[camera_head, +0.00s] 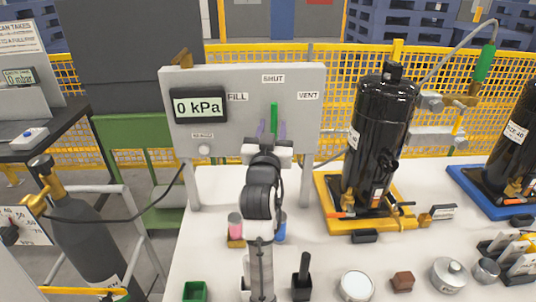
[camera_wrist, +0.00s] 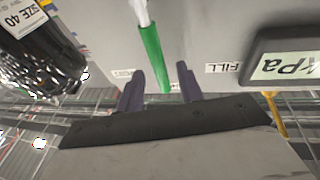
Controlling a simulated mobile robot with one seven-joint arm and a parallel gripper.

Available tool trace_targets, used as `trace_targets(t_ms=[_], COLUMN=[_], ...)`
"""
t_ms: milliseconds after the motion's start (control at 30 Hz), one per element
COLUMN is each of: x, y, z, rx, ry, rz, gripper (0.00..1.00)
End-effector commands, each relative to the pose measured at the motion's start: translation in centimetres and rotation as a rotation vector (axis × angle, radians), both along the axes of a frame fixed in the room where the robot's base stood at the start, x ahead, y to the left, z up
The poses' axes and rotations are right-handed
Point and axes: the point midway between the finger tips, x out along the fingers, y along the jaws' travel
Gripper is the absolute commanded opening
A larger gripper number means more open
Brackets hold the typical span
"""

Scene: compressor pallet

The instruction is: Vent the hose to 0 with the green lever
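The green lever (camera_head: 274,117) stands upright on the grey panel (camera_head: 180,85), pointing at the SHUT label (camera_head: 273,78). The VENT label (camera_head: 308,96) is to its right and the FILL label (camera_head: 237,97) to its left. The display (camera_head: 198,106) reads 0 kPa. My gripper (camera_head: 272,129) is in front of the panel, open, with one purple-grey finger on each side of the lever. In the wrist view, which is upside down, the green lever (camera_wrist: 151,55) shows between the spread fingers of my gripper (camera_wrist: 160,72), with visible gaps on both sides.
A black compressor (camera_head: 377,140) stands on a yellow pallet (camera_head: 335,218) to the right of the panel. A gas cylinder (camera_head: 85,235) with a dark hose is at the left. Several small items, including a green box (camera_head: 195,291) and a white-topped round tin (camera_head: 356,285), sit on the white table.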

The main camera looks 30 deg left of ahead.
Motion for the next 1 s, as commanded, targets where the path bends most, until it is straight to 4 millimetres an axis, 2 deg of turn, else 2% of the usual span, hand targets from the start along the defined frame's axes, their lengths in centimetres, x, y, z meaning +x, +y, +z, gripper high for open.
trace_targets(t_ms=[33, 200, 400, 600, 1000], x=[-1.1, -4.7, -7.9, -9.2, -9.3], y=[-0.5, -2.0, -3.3, -3.9, -4.0], z=[-0.8, -1.7, -2.3, -2.5, -2.4], rx=[0.0, 0.0, 0.0, -0.001, 0.0], ry=[-0.001, -0.001, 0.0, 0.001, 0.001], rz=[0.001, 0.001, 0.001, -0.001, -0.001], gripper=[0.37, 0.37, 0.37, 0.37, 0.37])
